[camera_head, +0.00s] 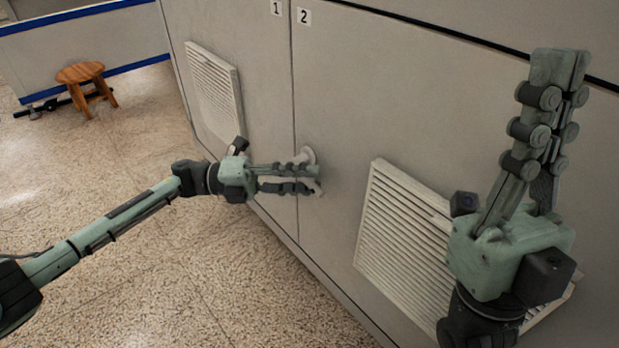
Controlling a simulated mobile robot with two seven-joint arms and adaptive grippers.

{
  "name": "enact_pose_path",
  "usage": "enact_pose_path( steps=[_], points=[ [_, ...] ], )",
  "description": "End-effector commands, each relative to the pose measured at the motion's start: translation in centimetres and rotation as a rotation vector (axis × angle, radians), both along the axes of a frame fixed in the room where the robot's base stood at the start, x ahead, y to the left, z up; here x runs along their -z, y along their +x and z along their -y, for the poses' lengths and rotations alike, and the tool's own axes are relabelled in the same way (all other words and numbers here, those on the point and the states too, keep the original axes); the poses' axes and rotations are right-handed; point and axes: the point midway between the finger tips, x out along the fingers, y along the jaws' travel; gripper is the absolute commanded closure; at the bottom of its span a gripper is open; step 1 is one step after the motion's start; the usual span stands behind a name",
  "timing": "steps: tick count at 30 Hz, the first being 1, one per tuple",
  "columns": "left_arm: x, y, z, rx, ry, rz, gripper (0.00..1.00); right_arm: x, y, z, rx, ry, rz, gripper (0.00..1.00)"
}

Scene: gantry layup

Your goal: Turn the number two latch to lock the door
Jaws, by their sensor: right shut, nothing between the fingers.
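The number two latch (307,156) is a pale handle on the grey door marked 2 (335,110), close to the seam with the door marked 1. My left gripper (314,180) is at the latch, with its fingers pointing right across it. The fingers cover the middle of the latch, and pale parts show above them and at their tips. A narrow gap shows between the fingers, but I cannot tell whether they grip the latch. My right gripper (560,62) is shut and empty, pointing up in front of the door at the right, away from the latch.
A white louvred vent (400,235) is low on door 2, behind my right arm. Another vent (214,88) is on door 1 (250,60). A wooden stool (80,73) stands far left by a blue-trimmed panel (90,35).

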Motion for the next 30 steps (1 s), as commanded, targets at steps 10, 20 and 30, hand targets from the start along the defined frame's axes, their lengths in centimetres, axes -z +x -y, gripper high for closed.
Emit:
enact_pose_path(
  steps=[10,20,30],
  points=[
    [-0.07,-0.03,1.0,0.0,0.0,-0.001,0.66,-0.01,-0.05,0.01,0.0,0.001,0.002,1.0],
    [-0.07,-0.02,0.97,0.0,0.0,-0.001,1.0,-0.02,-0.06,0.01,0.0,0.001,0.002,1.0],
    [-0.1,0.0,0.96,0.0,0.0,-0.001,1.0,-0.01,-0.05,0.01,0.0,0.001,0.002,1.0]
  ],
)
